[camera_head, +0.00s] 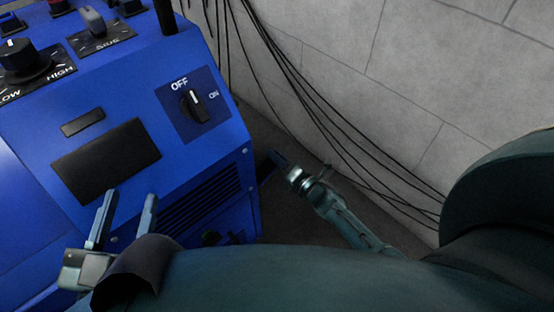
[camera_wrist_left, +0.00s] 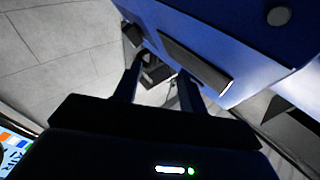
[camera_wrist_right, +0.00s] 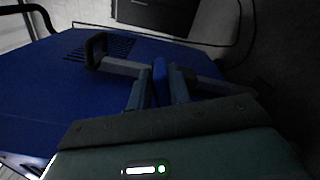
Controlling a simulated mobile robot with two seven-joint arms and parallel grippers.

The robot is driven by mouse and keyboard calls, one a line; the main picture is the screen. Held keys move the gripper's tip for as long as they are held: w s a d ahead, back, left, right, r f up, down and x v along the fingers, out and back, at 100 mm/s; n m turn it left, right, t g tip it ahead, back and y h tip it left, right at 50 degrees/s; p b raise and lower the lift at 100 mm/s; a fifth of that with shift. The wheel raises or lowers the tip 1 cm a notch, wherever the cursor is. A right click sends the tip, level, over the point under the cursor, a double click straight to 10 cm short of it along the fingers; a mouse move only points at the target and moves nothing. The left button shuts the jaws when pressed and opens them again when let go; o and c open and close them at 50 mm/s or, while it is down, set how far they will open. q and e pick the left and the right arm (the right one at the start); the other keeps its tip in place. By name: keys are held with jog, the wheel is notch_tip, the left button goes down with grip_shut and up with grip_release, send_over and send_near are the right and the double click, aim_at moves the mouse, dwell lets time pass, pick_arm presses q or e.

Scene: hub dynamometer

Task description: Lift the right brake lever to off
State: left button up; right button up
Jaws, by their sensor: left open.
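The blue console (camera_head: 120,60) carries a black knob (camera_head: 195,105) between OFF and ON labels. My left gripper (camera_head: 126,205) is open and empty in front of the console's lower front. In the left wrist view its fingers (camera_wrist_left: 157,88) stand apart. My right gripper (camera_head: 280,166) is beside the console's right side, low down. In the right wrist view its fingers (camera_wrist_right: 160,88) press on a narrow blue piece (camera_wrist_right: 159,72), which looks like the right brake lever. A grey bar (camera_wrist_right: 122,67) with a black loop end passes behind the fingers. The lever's base is hidden.
Several black cables (camera_head: 320,125) hang along the grey wall (camera_head: 400,60) close to my right arm. The gap between console and wall is narrow. A vented panel (camera_head: 205,198) is on the console's lower front. More knobs (camera_head: 25,60) are at the upper left.

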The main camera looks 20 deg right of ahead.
jog(key=o, duration=0.3)
jog(key=shift+s+f, duration=0.1)
jog(key=shift+s+d, duration=0.1)
jog(key=shift+s, duration=0.15)
pick_arm(q)
jog(key=p, duration=0.3)
jog(key=shift+a+m+y, duration=0.3)
jog(key=shift+a, duration=0.05)
pick_arm(e)
jog(key=v, duration=1.2)
jog(key=shift+s+d, duration=0.15)
jog(key=shift+s, duration=0.05)
